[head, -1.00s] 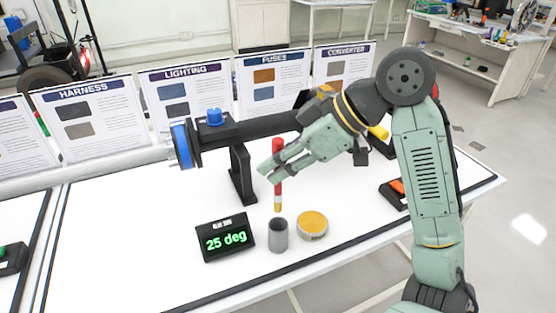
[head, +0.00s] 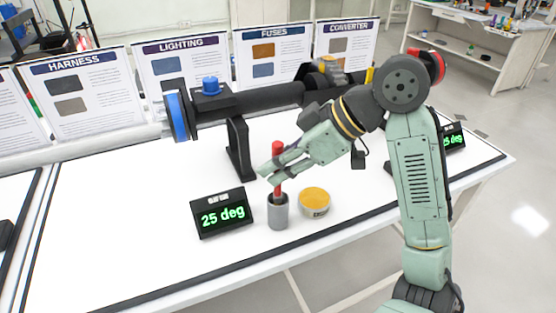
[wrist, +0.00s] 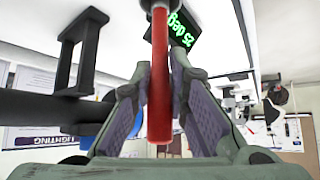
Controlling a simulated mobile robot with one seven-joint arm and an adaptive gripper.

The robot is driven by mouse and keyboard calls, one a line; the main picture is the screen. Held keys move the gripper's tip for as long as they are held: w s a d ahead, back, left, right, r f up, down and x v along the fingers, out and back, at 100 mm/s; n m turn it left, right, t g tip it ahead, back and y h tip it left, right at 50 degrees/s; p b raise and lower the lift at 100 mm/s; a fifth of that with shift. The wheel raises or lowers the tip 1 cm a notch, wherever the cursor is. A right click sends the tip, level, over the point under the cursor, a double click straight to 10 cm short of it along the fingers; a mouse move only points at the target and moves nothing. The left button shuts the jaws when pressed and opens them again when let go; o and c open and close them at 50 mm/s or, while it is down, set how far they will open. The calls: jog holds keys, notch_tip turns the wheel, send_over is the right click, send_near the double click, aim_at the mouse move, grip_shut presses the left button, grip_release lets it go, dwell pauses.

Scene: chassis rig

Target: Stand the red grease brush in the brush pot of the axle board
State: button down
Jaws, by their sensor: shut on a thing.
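The red grease brush (head: 277,149) is upright, and my gripper (head: 269,173) is shut on its handle. The handle's top shows above the fingers, and a short red length shows below them. The brush's lower end is hidden, apparently inside the mouth of the grey brush pot (head: 278,213). I cannot tell whether it touches the bottom. The pot stands upright on the white board.
A "25 deg" display (head: 222,213) stands just left of the pot. An open tin with yellow contents (head: 314,201) stands close on its right. The black axle (head: 250,101) on its stand (head: 240,150) lies behind. The white board (head: 130,240) is clear at front left.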

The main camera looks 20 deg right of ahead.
jog(key=shift+f, duration=0.4)
jog(key=c, duration=1.5)
grip_release()
jog(key=v, duration=1.2)
